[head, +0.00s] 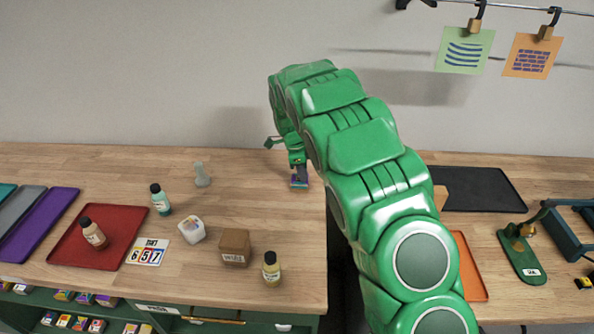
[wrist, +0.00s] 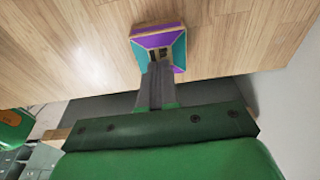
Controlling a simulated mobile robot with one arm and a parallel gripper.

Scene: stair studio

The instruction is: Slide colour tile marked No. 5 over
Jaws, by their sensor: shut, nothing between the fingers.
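A small square tile (wrist: 176,40) with purple, teal and cream parts lies on the wooden tabletop in the wrist view. Its dark middle marking is partly covered by my fingertips, and I cannot read a number. In the head view the tile (head: 299,186) is small, near the right edge of the left worktop. My gripper (wrist: 157,72) is shut and empty, with its fingertips at the tile's near part. It points down there in the head view too (head: 299,176). I cannot tell whether the tips press on the tile.
A gap separates the left worktop (head: 240,165) from the right one. Left of the tile stand a grey-green figure (head: 202,175), bottles, a brown block (head: 235,246), a white block (head: 192,230) and a number card (head: 148,251). A red tray (head: 70,250) lies further left.

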